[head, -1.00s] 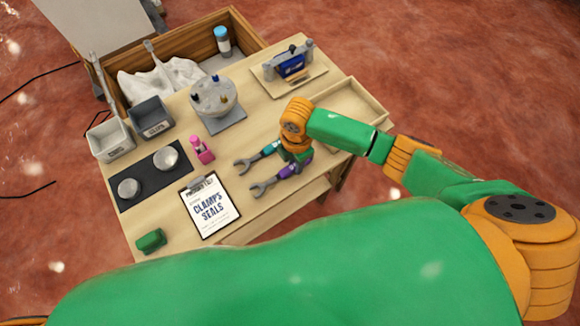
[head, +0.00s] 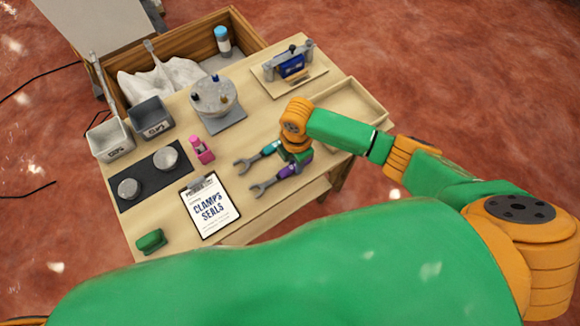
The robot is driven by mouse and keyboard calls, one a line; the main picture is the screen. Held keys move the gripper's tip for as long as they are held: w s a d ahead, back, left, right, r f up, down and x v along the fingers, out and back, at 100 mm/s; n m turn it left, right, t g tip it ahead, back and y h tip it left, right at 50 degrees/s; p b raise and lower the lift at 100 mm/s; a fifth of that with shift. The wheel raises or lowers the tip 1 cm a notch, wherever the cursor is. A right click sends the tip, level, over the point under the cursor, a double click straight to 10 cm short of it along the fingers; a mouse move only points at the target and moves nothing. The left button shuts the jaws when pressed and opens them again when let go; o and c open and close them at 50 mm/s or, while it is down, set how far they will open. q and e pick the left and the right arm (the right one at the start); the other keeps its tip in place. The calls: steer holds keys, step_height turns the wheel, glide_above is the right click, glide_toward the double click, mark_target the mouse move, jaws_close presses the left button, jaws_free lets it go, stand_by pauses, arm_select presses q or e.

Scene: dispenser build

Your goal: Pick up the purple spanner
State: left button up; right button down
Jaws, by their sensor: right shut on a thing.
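The purple spanner (head: 267,185) lies toward the front right of the workbench, its open grey jaw pointing left and its purple handle running under my right gripper. My right gripper (head: 291,166) points down at the spanner's handle end and is shut on it; the fingertips are mostly hidden by the wrist. A second spanner with a teal handle (head: 260,154) lies just behind it, also reaching to the gripper's side. I cannot tell whether the purple spanner is clear of the table. My left gripper is not in view.
A clipboard (head: 211,207) lies left of the spanners, with a pink bottle (head: 201,149) behind it. A round grey fixture (head: 214,97), two grey bins (head: 151,117), a black mat (head: 127,203) with two domes, a green block (head: 151,241) and a blue device (head: 290,65) occupy the bench.

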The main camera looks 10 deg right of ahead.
mark_target(293, 168)
steer(key=shift+r, duration=0.15)
stand_by(0.5)
steer(key=r, duration=0.2)
steer(key=r+p, duration=0.1)
steer(key=r, duration=0.1)
steer(key=shift+s+a, duration=0.3)
steer(key=s+a+r+p, duration=0.2)
steer(key=s+a+r, duration=0.4)
steer(key=s, duration=0.5)
step_height(293, 168, up, 3)
steer(key=shift+s+a+f, duration=0.15)
steer(key=shift+s+a, duration=0.05)
steer(key=shift+a, duration=0.2)
steer(key=c, duration=1.3)
jaws_free()
steer(key=shift+c, duration=0.2)
jaws_close()
